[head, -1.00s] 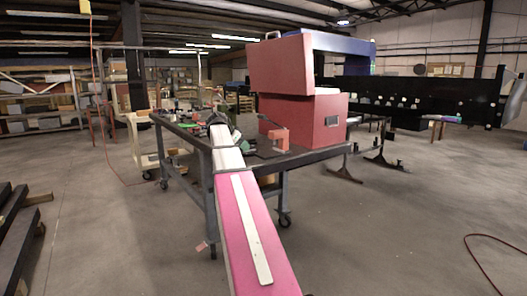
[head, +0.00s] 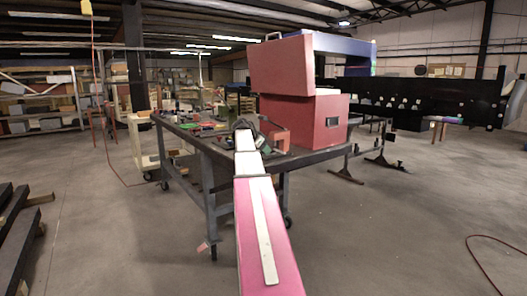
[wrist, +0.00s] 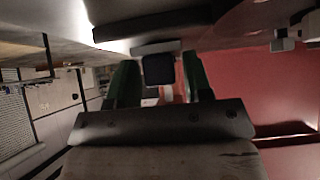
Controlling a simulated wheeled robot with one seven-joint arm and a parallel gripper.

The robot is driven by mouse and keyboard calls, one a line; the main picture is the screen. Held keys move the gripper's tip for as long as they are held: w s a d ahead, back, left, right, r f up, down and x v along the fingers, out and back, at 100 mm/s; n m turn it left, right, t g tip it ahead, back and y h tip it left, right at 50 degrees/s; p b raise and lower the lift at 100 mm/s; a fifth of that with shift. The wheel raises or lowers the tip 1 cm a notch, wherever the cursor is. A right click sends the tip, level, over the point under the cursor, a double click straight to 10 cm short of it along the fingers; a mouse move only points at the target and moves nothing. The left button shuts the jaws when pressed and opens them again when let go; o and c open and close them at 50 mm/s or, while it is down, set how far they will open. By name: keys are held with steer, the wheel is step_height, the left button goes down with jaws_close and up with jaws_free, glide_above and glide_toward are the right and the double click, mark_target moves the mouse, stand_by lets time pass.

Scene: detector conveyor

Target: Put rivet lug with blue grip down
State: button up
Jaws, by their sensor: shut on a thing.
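In the wrist view my gripper (wrist: 160,60) shows two green fingers, one on each side of a dark bluish block. I take this block to be the blue grip of the rivet lug (wrist: 158,71), and my gripper is shut on it. The rest of the lug is hard to make out. In the head view my gripper (head: 245,124) is a dark shape at the far end of my pink and white arm, over the near part of the workbench (head: 228,158). The lug cannot be made out there.
A large red box (head: 318,122) stands on the bench to the right of my gripper. A small red-orange object (head: 281,140) sits close to my gripper's right. Several small items (head: 195,117) lie on the bench's left part. A long black beam (head: 420,98) runs at the right.

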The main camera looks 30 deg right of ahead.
steer(key=shift+f, duration=0.15)
steer(key=o, duration=1.1)
steer(key=v, duration=1.2)
